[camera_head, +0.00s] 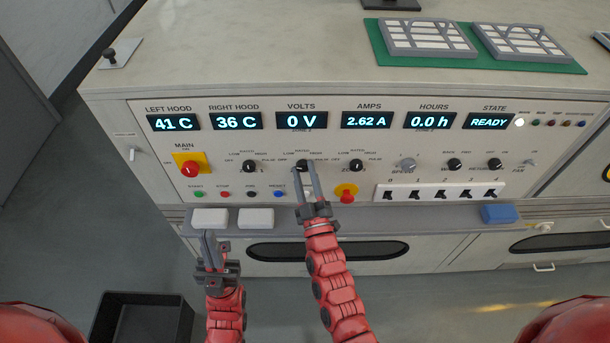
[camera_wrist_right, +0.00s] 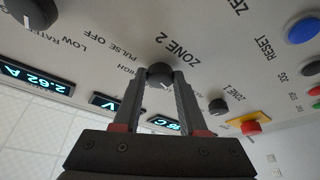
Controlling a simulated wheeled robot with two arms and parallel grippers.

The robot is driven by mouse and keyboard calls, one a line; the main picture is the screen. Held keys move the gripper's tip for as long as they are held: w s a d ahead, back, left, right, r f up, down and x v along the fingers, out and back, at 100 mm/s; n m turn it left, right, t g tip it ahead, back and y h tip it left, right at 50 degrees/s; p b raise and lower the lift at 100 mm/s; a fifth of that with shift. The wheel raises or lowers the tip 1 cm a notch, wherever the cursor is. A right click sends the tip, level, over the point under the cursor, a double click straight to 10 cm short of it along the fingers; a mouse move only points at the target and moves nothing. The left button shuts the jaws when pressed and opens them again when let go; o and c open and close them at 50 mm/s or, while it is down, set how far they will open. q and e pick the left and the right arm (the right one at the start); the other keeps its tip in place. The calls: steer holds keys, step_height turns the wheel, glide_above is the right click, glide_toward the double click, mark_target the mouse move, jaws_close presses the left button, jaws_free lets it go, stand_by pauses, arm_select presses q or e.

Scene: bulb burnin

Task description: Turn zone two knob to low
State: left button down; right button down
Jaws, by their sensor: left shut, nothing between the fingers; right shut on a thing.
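The zone two knob (camera_head: 302,165) is a small black dial on the control panel, in the middle of three similar zone knobs. My right gripper (camera_head: 306,165) reaches up to it and is shut on it. In the right wrist view the knob (camera_wrist_right: 158,73) sits between the tips of my right gripper (camera_wrist_right: 160,78), beside the upside-down ZONE 2 label. A pale mark shows on the knob's face, but I cannot tell which setting it points to. My left gripper (camera_head: 209,238) is shut and empty, below and left of the panel.
The zone one knob (camera_head: 249,166) is left and the zone three knob (camera_head: 356,165) right. A red button on yellow (camera_head: 347,194) sits close to the right gripper. White blocks (camera_head: 256,218) lie on the front ledge. A black bin (camera_head: 143,318) stands on the floor.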

steer(key=m+t+h+b, duration=0.1)
steer(key=m+h+b, duration=0.1)
steer(key=m, duration=0.2)
steer(key=shift+f+b, duration=0.2)
steer(key=shift+b, duration=0.15)
steer(key=shift+a+r+m+h+b, duration=0.1)
steer(key=shift+m+h+b, duration=0.55)
steer(key=shift+m, duration=0.75)
steer(key=shift+a+r+m+h+b, duration=0.1)
steer(key=shift+m+h+b, duration=0.25)
steer(key=shift+m+h, duration=0.8)
steer(key=shift+m, duration=0.45)
steer(key=shift+c, duration=2.2)
jaws_free()
steer(key=b+v, duration=0.2)
steer(key=v, duration=1.5)
steer(key=shift+f, duration=0.3)
